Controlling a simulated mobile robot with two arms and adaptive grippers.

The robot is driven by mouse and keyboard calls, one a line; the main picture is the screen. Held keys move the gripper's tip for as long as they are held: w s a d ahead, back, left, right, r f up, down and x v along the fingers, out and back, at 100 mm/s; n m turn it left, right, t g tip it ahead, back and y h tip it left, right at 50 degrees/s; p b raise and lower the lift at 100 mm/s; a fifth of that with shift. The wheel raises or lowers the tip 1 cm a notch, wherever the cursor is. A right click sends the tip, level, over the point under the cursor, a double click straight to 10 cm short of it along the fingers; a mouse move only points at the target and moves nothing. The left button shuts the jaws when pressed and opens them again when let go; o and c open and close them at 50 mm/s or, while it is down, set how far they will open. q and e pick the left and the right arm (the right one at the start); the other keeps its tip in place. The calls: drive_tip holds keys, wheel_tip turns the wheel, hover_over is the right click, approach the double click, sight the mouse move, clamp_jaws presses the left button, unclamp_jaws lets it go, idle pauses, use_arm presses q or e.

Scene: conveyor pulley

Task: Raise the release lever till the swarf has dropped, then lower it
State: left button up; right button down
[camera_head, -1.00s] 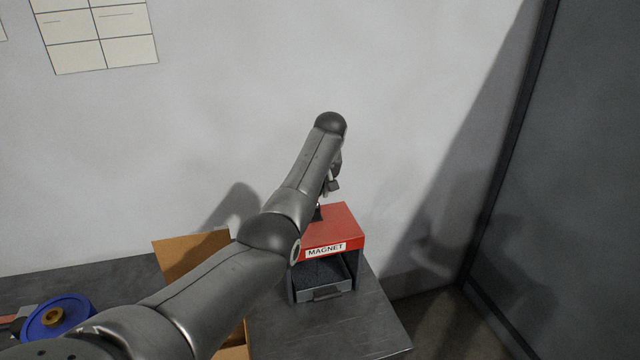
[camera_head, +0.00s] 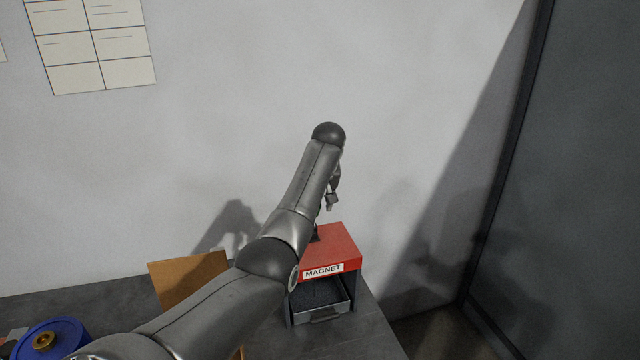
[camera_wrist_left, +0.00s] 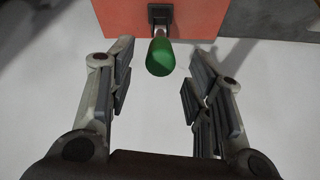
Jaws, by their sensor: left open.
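The red magnet box (camera_head: 340,246) labelled "MAGNET" stands on the grey bench. A dark tray (camera_head: 330,314) sits in its opening, with dark granular material, perhaps swarf, in it. In the left wrist view the release lever (camera_wrist_left: 160,57) has a green grip and a black mount on the red box (camera_wrist_left: 224,18). My left gripper (camera_wrist_left: 161,88) is open, with the green grip between and slightly beyond its fingertips, apparently touching neither. In the head view the gripper (camera_head: 332,201) is small above the box, and my arm hides most of the lever. My right gripper is not in view.
A cardboard box (camera_head: 187,278) stands left of the magnet box, partly behind my arm. A blue pulley (camera_head: 65,338) lies at the lower left. The bench (camera_head: 362,335) ends just right of the magnet box. A dark panel (camera_head: 570,180) stands at the right.

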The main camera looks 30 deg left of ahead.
use_arm(q)
drive_tip(key=v, duration=0.8)
drive_tip(key=shift+r, duration=0.4)
drive_tip(key=shift+s+d, duration=0.15)
drive_tip(key=shift+s, duration=0.05)
